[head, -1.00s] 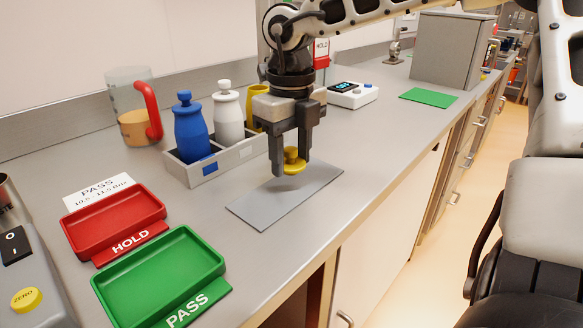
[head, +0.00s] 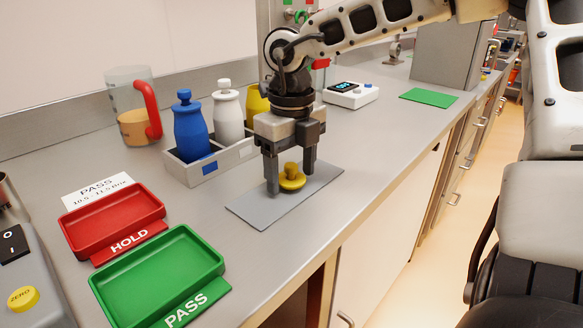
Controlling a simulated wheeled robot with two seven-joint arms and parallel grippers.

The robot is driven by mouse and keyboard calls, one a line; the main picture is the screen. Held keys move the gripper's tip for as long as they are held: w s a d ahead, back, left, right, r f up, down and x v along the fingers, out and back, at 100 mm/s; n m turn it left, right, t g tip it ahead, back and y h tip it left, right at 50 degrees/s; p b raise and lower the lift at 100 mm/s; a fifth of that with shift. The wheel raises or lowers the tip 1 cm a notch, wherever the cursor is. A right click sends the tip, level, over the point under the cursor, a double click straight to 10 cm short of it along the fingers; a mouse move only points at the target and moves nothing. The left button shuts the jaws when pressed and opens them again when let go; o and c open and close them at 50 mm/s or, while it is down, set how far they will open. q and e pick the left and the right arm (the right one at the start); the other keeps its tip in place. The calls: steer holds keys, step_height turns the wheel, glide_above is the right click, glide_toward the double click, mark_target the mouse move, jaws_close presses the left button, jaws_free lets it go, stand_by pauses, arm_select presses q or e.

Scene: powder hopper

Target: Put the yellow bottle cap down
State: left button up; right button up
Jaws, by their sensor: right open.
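The yellow bottle cap (head: 292,180), a flat disc with a knob on top, is upright on the grey mat (head: 262,208) on the counter. My right gripper (head: 291,184) points down over it with its fingers apart, one on each side of the cap. The fingers look clear of the knob. A yellow bottle (head: 256,106) stands behind the gripper, partly hidden by it. My left gripper is not in view.
A grey rack (head: 205,172) holds the blue bottle (head: 190,127) and white bottle (head: 228,112). Red (head: 82,222) and green (head: 120,290) trays lie at the front left. A jug (head: 133,115) stands behind. Bare counter lies right of the mat.

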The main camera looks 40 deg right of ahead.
mark_target(292, 165)
step_height(292, 165, up, 12)
steer(key=p, duration=0.1)
steer(key=shift+r, duration=0.15)
stand_by(0.6)
